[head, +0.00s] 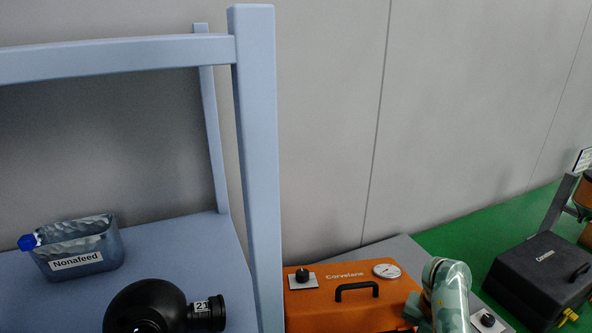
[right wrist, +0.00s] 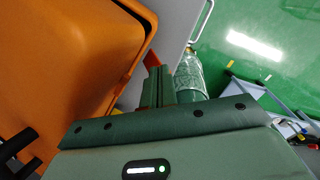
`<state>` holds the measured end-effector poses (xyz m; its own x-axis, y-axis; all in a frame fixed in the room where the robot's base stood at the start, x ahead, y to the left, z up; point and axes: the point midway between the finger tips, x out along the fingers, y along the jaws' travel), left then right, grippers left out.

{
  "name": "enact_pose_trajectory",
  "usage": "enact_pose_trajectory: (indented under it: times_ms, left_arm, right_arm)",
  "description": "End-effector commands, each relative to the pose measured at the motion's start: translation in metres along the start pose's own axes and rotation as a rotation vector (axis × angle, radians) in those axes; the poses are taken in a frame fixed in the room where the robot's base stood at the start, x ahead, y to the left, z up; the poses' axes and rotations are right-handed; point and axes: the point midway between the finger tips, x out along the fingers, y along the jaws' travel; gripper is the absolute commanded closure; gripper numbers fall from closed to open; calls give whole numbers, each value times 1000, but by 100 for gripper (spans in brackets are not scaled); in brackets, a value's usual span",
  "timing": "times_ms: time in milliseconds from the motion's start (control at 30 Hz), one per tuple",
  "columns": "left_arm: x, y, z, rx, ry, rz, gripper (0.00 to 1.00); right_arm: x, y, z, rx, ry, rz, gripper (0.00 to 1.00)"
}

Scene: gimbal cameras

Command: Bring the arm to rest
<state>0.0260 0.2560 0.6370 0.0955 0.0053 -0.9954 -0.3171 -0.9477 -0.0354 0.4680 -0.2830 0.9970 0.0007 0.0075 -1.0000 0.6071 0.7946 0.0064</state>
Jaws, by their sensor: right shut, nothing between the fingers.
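My right gripper (right wrist: 158,88) shows in the right wrist view, its green fingers shut together with nothing between them. It is beside the orange case (right wrist: 70,60), which fills the left of that view; I cannot tell whether they touch. The right fingers are hidden in the head view. My left gripper is in neither view.
A blue-grey frame post (head: 257,160) stands beside a table (head: 190,245). On the table are a bin (head: 85,262) labelled Nonafeed with a blue-capped item and a black round camera (head: 150,305). A black case (head: 540,280) stands at right near open green floor (head: 470,222).

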Motion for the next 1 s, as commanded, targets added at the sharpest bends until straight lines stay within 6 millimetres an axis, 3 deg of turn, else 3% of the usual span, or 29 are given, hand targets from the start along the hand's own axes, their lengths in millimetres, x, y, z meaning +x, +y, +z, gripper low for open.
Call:
enact_pose_trajectory:
  times_ms: [167, 500, 567, 667, 767, 833, 900, 1000]
  left_arm:
    - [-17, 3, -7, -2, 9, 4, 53]
    - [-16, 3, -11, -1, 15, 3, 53]
    - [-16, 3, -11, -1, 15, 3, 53]
    - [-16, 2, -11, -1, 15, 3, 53]
    - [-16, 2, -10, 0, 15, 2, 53]
    - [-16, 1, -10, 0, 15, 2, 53]
    - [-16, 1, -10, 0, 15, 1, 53]
    - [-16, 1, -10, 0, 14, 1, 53]
  right_arm:
    - [-19, -1, 0, 0, -1, -2, 100]
    - [-17, -5, 2, -1, -13, -16, 100]
    - [-16, -14, 8, -11, -51, -52, 100]
    - [-18, -51, 30, -60, -214, -210, 100]
    - [-47, -106, 66, -179, -498, -503, 100]
    - [-90, -134, 88, -313, -726, -750, 100]
    - [-142, -142, 99, -478, -937, -997, 100]
    - [-208, -120, 92, -771, -1193, -1332, 100]
